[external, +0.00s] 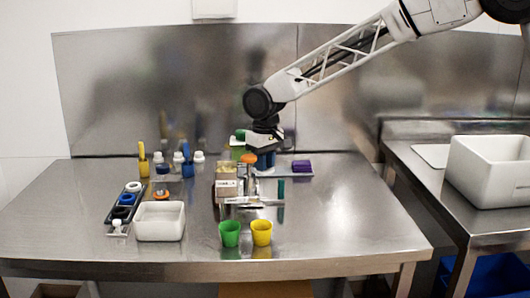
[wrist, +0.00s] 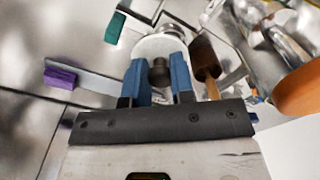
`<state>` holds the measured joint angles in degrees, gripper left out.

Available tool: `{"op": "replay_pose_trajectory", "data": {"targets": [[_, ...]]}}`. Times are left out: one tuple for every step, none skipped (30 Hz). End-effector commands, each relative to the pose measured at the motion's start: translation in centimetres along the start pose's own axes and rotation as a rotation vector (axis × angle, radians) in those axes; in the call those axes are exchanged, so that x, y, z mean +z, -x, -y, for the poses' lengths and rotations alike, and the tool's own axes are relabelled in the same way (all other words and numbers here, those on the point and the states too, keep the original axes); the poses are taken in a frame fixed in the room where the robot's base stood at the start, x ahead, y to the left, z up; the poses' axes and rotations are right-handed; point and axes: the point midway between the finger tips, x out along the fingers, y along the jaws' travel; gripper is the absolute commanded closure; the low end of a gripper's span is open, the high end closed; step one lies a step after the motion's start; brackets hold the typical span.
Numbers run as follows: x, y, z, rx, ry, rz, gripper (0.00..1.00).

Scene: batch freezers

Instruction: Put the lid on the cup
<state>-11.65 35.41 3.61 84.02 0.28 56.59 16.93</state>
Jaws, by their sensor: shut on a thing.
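My gripper (wrist: 160,78) has its blue fingers closed on the dark knob of a round, pale metallic lid (wrist: 160,42) in the wrist view. In the external view, my gripper (external: 264,148) is over the middle of the steel table, and the lid cannot be made out clearly there. A green cup (external: 230,234) and a yellow cup (external: 262,233) stand side by side near the table's front, apart from my gripper. I cannot tell which cup the task means.
A white bin (external: 160,222) and a dark tray (external: 123,205) of small containers are at left. Bottles (external: 187,162) stand behind. A purple block (external: 301,166) is right of my gripper; an orange round top (wrist: 300,90) is close in the wrist view. The table's right side is clear.

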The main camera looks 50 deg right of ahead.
Motion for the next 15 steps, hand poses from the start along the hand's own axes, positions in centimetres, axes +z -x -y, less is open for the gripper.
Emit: {"op": "replay_pose_trajectory", "data": {"targets": [[-0.7, 0.0, 0.0, 0.0, 0.009, 0.0, 0.99], [-1.1, 0.1, 0.1, 0.0, 0.017, -0.001, 0.99], [-1.7, 0.3, 0.1, 0.0, 0.028, -0.001, 0.99], [-2.0, 0.3, 0.1, 0.001, 0.035, 0.0, 0.99], [-2.4, 0.3, 0.2, 0.002, 0.043, 0.002, 0.99], [-2.9, 0.5, 0.2, 0.002, 0.054, 0.001, 0.99], [-3.2, 0.6, 0.3, 0.002, 0.062, 0.0, 0.99], [-3.5, 0.6, 0.3, 0.003, 0.069, 0.001, 0.99], [-3.9, 0.7, 0.4, 0.003, 0.079, 0.003, 0.99], [-4.2, 0.8, 0.5, 0.004, 0.086, 0.003, 0.99], [-4.4, 0.8, 0.5, 0.004, 0.092, 0.004, 0.99], [-4.7, 0.9, 0.6, 0.004, 0.099, 0.003, 0.99], [-4.9, 1.0, 0.6, 0.005, 0.104, 0.003, 0.99], [-5.1, 1.0, 0.7, 0.005, 0.109, 0.004, 0.99], [-5.2, 1.0, 0.7, 0.005, 0.114, 0.004, 0.99]]}}
